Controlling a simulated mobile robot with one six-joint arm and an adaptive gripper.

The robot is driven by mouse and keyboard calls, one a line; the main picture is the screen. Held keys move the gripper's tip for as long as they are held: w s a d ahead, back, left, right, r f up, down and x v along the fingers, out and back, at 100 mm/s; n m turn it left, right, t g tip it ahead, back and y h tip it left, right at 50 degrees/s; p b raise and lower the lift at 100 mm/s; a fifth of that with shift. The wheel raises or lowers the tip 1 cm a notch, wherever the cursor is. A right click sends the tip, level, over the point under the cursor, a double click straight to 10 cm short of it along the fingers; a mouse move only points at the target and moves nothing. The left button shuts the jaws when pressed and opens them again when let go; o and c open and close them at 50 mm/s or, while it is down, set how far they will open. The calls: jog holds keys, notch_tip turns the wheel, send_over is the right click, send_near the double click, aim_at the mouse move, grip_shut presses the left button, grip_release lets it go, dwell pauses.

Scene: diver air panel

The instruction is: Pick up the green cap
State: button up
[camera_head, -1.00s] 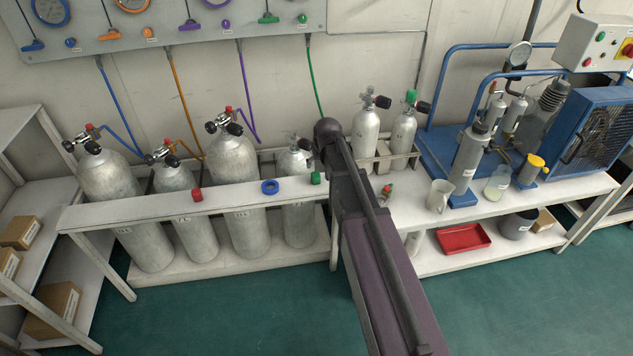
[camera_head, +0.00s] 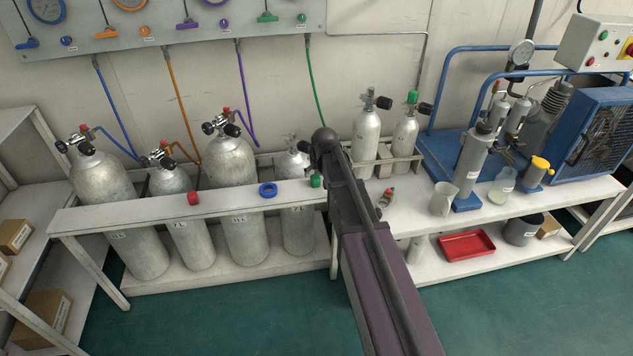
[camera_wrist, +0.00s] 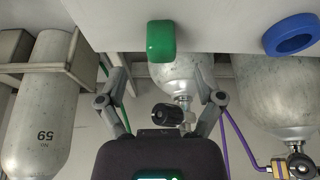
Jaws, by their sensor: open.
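The green cap (camera_head: 315,181) sits on the white shelf board in front of the large cylinders, just left of my arm in the head view. In the wrist view the green cap (camera_wrist: 160,41) is at the top centre, beyond my fingertips and roughly between them in line. My gripper (camera_wrist: 161,90) is open and empty, its two fingers spread apart and not touching the cap. In the head view my gripper is hidden by my own arm. Another green cap (camera_head: 412,97) is on the valve of a small cylinder at the back.
A blue ring (camera_head: 268,190) and a red cap (camera_head: 194,198) lie on the same board (camera_head: 115,216). Grey cylinders (camera_head: 232,161) with protruding valves stand close behind it. A beaker (camera_head: 443,198) and a small valve part (camera_head: 387,197) stand on the bench to the right.

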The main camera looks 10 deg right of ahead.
aim_at(316, 177)
jog(key=shift+b+x, duration=2.35)
jog(key=shift+x, duration=0.25)
jog(key=shift+w+a, duration=0.1)
jog(key=shift+r, duration=0.1)
jog(key=c, duration=0.8)
jog(key=shift+c, duration=0.2)
